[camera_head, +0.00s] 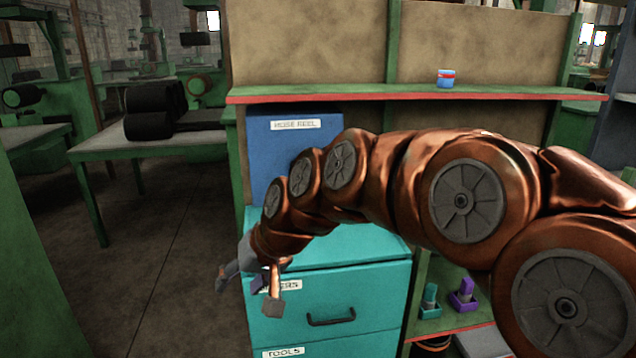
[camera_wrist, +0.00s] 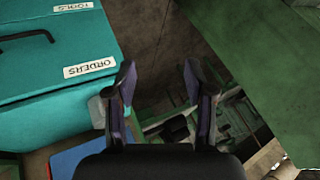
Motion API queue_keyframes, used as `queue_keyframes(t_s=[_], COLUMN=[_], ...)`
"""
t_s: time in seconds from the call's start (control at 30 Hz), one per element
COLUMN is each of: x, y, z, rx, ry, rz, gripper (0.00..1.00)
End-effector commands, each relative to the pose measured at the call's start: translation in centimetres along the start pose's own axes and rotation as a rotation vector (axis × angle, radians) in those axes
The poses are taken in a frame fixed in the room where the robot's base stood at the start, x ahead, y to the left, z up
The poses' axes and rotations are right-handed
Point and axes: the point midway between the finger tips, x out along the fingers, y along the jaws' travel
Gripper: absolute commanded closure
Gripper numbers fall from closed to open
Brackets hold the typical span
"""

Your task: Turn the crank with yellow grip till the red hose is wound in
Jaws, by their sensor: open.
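A blue box labelled "HOSE REEL" (camera_head: 262,160) stands on the teal cabinet (camera_head: 300,326), partly hidden behind my arm. No crank, yellow grip or red hose can be made out in either view. My gripper (camera_head: 249,290) hangs at the cabinet's front left corner, below the blue box. In the wrist view my gripper (camera_wrist: 158,84) is open, with nothing between its fingers. The teal cabinet (camera_wrist: 50,60) fills the left of that view, close to the left finger. A blue surface (camera_wrist: 85,155) shows at its lower left.
A green shelf with a red edge (camera_head: 500,94) runs above the cabinet and bears a blue can with a red band (camera_head: 446,79). Purple (camera_head: 464,295) and teal (camera_head: 430,300) pieces sit on a low shelf at right. The floor (camera_head: 160,260) at left is clear.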

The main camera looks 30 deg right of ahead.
Motion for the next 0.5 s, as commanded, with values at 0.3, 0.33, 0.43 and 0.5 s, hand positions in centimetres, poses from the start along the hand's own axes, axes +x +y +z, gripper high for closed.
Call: queue_keyframes(t_s=[0.3, 0.33, 0.43, 0.5], x=[-4.5, -5.2, -7.4, -8.6], y=[12.5, 13.9, 17.7, 19.4], z=[-22.0, -23.1, -25.4, -26.4], rx=[0.393, 0.421, 0.494, 0.524], ry=[0.645, 0.687, 0.794, 0.841], rz=[-0.207, -0.212, -0.224, -0.228], gripper=[0.46, 0.46, 0.46, 0.46])
